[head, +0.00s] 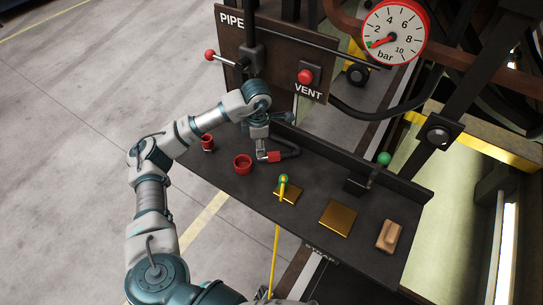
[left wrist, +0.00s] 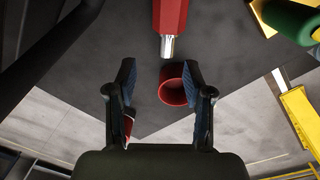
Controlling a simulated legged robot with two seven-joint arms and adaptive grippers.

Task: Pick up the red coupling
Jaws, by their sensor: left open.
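The red coupling (head: 274,156) lies on the dark shelf at the end of a black hose, its silver tip pointing left. In the left wrist view, the red coupling (left wrist: 170,14) shows at the top, tip towards me, beyond my fingertips. My left gripper (head: 262,148) is over the shelf beside the coupling, its fingers partly hard to make out from the head. In the left wrist view, my left gripper (left wrist: 158,75) is open with nothing held between its fingers. My right gripper is not in view.
A red cup (head: 243,162) stands beside the coupling and shows by my right-hand finger (left wrist: 174,85). Another red cup (head: 207,142) is further left. A green-tipped yellow rod (head: 277,240), a gold plate (head: 338,218) and a wooden block (head: 389,235) are to the right. The shelf has a raised back edge.

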